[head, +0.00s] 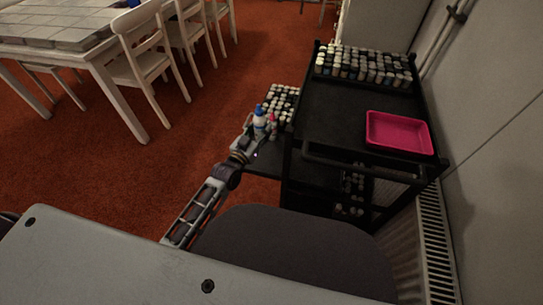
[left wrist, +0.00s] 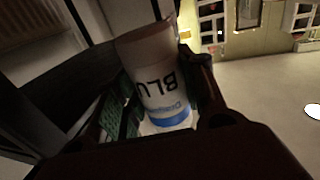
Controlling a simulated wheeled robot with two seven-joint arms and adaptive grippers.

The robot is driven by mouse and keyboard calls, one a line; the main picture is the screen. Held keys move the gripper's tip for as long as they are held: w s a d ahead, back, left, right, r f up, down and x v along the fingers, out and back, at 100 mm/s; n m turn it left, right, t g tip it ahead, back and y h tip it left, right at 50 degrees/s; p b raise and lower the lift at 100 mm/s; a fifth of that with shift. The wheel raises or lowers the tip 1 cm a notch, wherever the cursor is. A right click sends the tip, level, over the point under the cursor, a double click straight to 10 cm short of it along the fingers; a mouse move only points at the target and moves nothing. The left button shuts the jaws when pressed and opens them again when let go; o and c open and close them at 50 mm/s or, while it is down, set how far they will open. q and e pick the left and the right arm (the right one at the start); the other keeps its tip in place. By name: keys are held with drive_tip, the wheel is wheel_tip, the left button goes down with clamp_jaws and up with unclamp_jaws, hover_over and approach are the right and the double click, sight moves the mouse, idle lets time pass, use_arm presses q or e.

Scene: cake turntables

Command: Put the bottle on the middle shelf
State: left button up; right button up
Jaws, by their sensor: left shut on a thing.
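A white bottle with a blue cap (head: 259,122) is in my left gripper (head: 249,139), beside the left side of a black shelf trolley. In the left wrist view the white bottle (left wrist: 162,88), with "BLU" lettering and a blue band, sits between the two fingers, which are shut on it. The black trolley (head: 335,118) has a top shelf and lower levels. A lower black surface (head: 265,163) shows at its left, under the gripper; I cannot tell which level it is. My right gripper is not in view.
A pink tray (head: 415,150) is on the top shelf. Chairs (head: 140,65) and a table are far left.

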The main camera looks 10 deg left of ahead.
sight(264, 161)
use_arm(q)
drive_tip(key=shift+m+h, duration=0.3)
drive_tip(key=f+b, duration=0.2)
drive_tip(key=w+f+b, duration=0.2)
drive_tip(key=f+b, duration=0.1)
drive_tip(key=shift+f+b, duration=0.3)
drive_tip(key=f+b, duration=0.1)
drive_tip(key=w+f+b, duration=0.1)
drive_tip(key=f+b, duration=0.1)
drive_tip(key=shift+w+a+b, duration=0.1)
drive_tip(key=shift+a+b, duration=0.05)
drive_tip(key=shift+b, duration=0.15)
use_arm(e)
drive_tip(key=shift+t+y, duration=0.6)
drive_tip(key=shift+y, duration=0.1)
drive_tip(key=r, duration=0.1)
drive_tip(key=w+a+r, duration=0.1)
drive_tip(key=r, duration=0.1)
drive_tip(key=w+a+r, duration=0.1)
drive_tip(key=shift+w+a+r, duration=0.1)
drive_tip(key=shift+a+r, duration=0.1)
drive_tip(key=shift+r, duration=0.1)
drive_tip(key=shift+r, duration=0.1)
use_arm(q)
drive_tip(key=shift+f, duration=0.1)
